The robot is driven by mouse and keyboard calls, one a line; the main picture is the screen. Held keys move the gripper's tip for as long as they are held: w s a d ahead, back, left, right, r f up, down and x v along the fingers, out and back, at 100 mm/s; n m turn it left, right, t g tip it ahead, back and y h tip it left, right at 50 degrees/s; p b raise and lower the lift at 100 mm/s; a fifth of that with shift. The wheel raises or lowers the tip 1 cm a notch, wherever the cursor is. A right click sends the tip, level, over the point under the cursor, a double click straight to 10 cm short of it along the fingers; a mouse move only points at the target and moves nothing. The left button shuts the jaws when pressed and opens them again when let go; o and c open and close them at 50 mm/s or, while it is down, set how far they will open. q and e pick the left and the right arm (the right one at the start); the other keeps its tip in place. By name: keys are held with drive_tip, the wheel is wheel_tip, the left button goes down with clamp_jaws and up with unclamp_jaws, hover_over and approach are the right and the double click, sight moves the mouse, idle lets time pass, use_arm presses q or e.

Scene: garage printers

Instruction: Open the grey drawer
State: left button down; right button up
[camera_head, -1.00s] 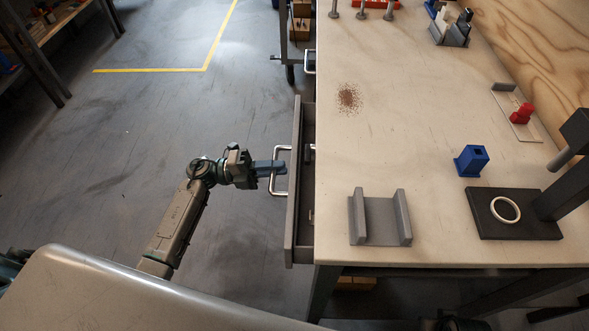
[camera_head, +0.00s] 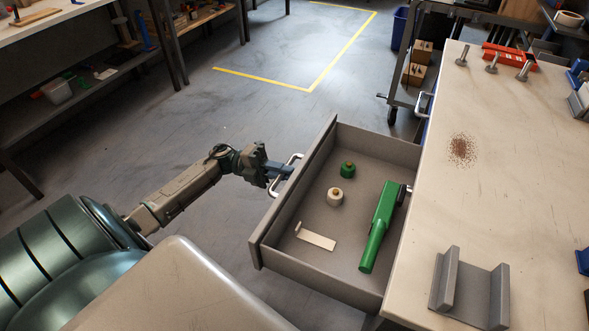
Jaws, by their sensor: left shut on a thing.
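The grey drawer (camera_head: 258,238) stands well out from the workbench, and its inside shows. In it lie a green tool (camera_head: 379,228), a green spool-like piece (camera_head: 347,170), a cream spool-like piece (camera_head: 335,196) and a flat cream piece (camera_head: 316,237). My left gripper (camera_head: 281,172) is shut on the drawer's metal handle (camera_head: 287,172) on the outer face of the drawer front. The gripper's fingers partly hide the handle. My right gripper is not in view.
The workbench top (camera_head: 440,190) is at the right, with a grey bracket (camera_head: 469,291) near its front edge. A cart (camera_head: 430,60) stands behind the drawer. Open floor (camera_head: 215,115) lies left of the drawer.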

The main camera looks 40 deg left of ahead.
use_arm(q)
drive_tip(key=shift+a, duration=0.1)
drive_tip(key=c, duration=1.5)
unclamp_jaws()
drive_tip(key=shift+c, duration=0.2)
